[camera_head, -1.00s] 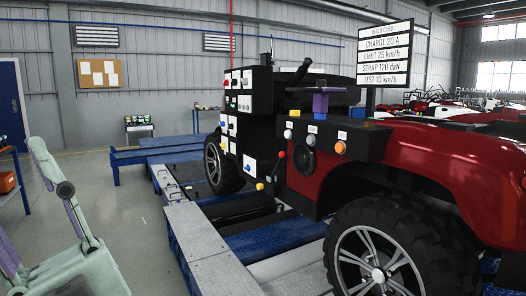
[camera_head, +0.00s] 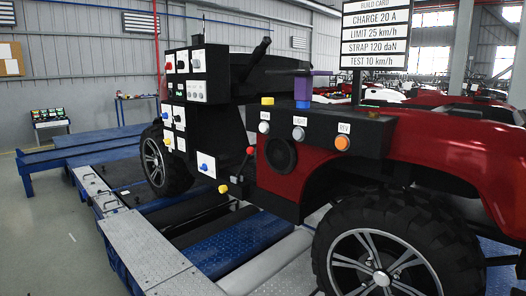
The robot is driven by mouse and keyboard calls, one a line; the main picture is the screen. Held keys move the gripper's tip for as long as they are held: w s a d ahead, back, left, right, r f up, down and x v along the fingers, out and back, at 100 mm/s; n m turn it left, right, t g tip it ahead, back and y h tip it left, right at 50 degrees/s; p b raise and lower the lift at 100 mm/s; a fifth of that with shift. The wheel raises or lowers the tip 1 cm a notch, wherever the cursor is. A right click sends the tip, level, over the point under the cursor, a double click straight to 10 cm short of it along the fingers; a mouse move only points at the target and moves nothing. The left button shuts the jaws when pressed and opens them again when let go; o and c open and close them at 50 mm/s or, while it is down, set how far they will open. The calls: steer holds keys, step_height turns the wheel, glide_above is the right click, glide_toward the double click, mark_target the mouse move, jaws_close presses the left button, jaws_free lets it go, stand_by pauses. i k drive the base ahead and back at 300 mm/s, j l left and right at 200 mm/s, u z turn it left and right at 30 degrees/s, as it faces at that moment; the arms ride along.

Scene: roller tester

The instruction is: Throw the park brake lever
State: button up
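A red vehicle (camera_head: 400,112) with large black tyres stands on the roller tester (camera_head: 150,255). A dark, tilted lever-like bar (camera_head: 258,58) rises behind the black control panel (camera_head: 210,72). A small lever with a red knob (camera_head: 250,150) and one with a yellow knob (camera_head: 223,188) sit low beside the body. I cannot tell which of these is the park brake lever, as no label for it is readable. My gripper is not in view.
A black box with push buttons (camera_head: 298,133) is on the vehicle's side, with a purple piece (camera_head: 303,88) above it. A sign board (camera_head: 376,36) stands behind. Blue platforms (camera_head: 60,155) lie at the left. The grey floor (camera_head: 45,240) at front left is clear.

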mark_target(250, 150)
steer(key=i+j+z, duration=0.1)
steer(key=i+j, duration=0.55)
steer(key=j, duration=0.15)
steer(key=i+j+z, duration=0.15)
steer(key=i+j, duration=0.15)
